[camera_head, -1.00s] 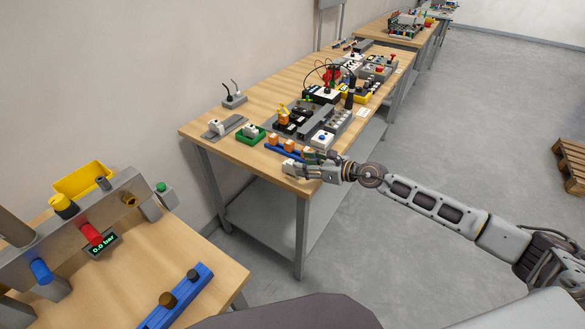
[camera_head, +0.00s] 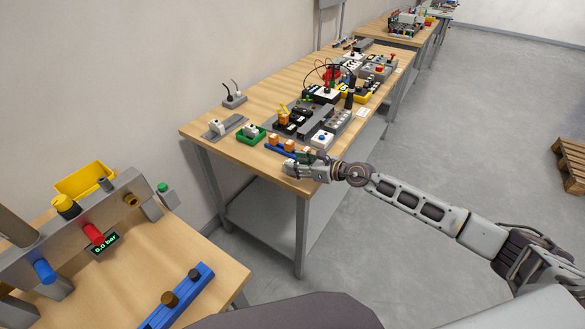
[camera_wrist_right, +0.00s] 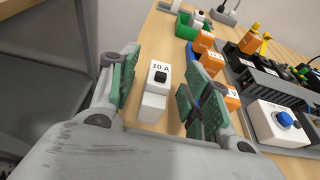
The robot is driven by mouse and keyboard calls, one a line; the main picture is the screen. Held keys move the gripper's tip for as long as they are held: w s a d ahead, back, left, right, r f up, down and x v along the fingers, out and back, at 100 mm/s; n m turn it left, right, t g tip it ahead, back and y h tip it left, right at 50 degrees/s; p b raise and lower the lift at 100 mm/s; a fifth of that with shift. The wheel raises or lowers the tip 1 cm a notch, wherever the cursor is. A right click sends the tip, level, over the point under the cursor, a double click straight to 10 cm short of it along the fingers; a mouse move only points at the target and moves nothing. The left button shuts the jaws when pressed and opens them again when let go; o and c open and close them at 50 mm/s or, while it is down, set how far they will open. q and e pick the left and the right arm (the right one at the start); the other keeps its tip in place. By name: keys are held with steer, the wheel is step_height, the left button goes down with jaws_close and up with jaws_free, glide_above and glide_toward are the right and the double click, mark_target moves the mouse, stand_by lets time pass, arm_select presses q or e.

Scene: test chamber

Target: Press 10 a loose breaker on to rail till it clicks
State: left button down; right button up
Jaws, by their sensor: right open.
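The white 10 A breaker (camera_wrist_right: 156,90), with a black toggle on top, stands upright on the table in the right wrist view. My right gripper (camera_wrist_right: 153,88) is open, with a green-padded finger on each side of the breaker and a gap to each. In the head view my right gripper (camera_head: 296,167) is low at the front corner of the table and hides most of the breaker. A grey rail-like strip (camera_head: 235,124) with a white module (camera_head: 217,128) lies at the table's left end. My left gripper is not in view.
A blue holder (camera_head: 279,149) with orange blocks (camera_head: 289,145) stands close beside the gripper. A green tray (camera_head: 248,138) with a white piece lies farther left. A white box with a blue button (camera_wrist_right: 280,122) is to the right in the wrist view.

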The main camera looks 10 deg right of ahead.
steer(key=shift+x, duration=1.15)
jaws_close()
